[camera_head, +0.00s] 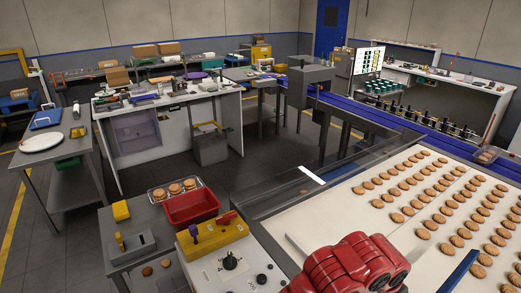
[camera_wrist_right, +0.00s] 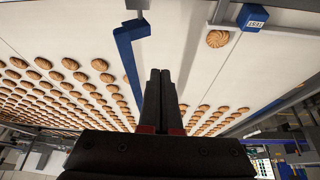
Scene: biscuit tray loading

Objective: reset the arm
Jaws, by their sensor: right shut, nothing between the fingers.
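My right gripper (camera_wrist_right: 160,76) is in the right wrist view. Its two dark fingers are together with nothing between them. They are over the pale conveyor belt (camera_wrist_right: 190,30), apart from the biscuits as far as I can tell. In the head view a red part of my arm shows at the bottom centre, in front of the belt (camera_head: 350,215); no gripper fingers show there. My left gripper is in neither view.
Rows of round biscuits (camera_head: 424,234) cover the belt. A blue bar (camera_wrist_right: 128,65) lies across it near my fingers, and a blue block (camera_wrist_right: 253,17) sits beyond. A red bin (camera_head: 192,207), a clear tray with biscuits (camera_head: 175,190) and a yellow control box (camera_head: 225,245) stand left.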

